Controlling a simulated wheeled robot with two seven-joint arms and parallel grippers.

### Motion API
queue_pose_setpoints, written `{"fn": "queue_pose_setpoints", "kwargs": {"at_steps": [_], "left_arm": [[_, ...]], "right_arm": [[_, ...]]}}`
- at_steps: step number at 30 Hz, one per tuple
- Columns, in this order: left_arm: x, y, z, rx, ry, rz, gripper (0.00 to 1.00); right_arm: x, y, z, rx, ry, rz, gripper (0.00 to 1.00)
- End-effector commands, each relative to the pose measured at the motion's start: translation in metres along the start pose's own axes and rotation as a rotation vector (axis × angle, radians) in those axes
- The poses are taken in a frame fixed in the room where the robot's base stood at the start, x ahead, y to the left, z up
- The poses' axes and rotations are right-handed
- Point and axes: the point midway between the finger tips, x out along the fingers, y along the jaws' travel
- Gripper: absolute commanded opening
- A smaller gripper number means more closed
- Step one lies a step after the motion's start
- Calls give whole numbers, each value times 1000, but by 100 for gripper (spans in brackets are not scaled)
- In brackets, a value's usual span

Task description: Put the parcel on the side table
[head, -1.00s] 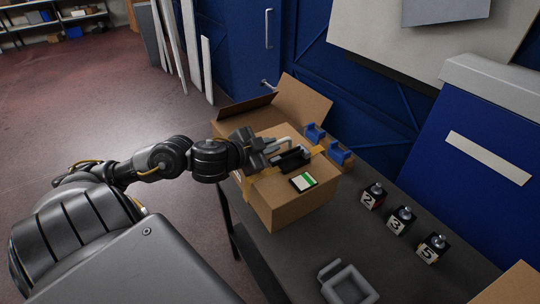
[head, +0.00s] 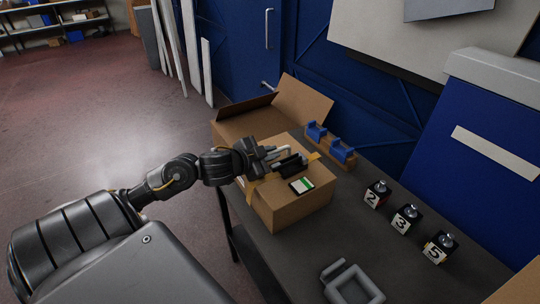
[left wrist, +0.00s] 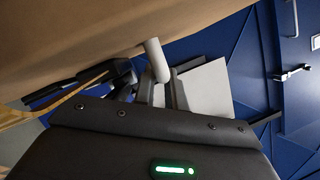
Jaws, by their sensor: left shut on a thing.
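The parcel (head: 292,211) is a brown cardboard box with yellow-brown tape and a white and green label on top. It is at the grey table's left edge, in front of the open carton. I cannot tell whether its underside touches the table. My left gripper (head: 283,160) is at the parcel's top, shut on its handle; the fingers partly hide the grip. In the left wrist view, the parcel's cardboard (left wrist: 75,35) fills the upper left, with a pale grey rod of the handle (left wrist: 156,60) at the fingers. My right gripper is not in view.
The dark table (head: 322,245) also holds an open carton (head: 303,103), a stand with blue brackets (head: 341,151), several numbered black blocks (head: 405,217) and a grey tray (head: 352,283). Bare table lies right of the parcel. A blue cabinet (head: 480,170) stands at the right.

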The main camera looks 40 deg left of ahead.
Motion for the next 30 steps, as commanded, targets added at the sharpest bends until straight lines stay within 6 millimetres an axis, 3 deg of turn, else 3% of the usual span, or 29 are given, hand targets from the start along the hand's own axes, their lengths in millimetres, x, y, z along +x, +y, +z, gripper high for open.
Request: {"fn": "queue_pose_setpoints", "kwargs": {"at_steps": [5, 6, 10, 20, 30], "left_arm": [[0, 0, 0, 2, 1, 1, 0], [0, 2, 1, 3, -3, 4, 16], [0, 2, 1, 3, -3, 3, 33], [-4, 1, 1, 3, -3, 2, 34], [-57, 2, 2, 5, -6, 7, 34]], "right_arm": [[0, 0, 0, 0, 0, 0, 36], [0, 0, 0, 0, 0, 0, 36], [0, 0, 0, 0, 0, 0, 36], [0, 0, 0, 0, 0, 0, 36], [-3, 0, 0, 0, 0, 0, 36]]}}
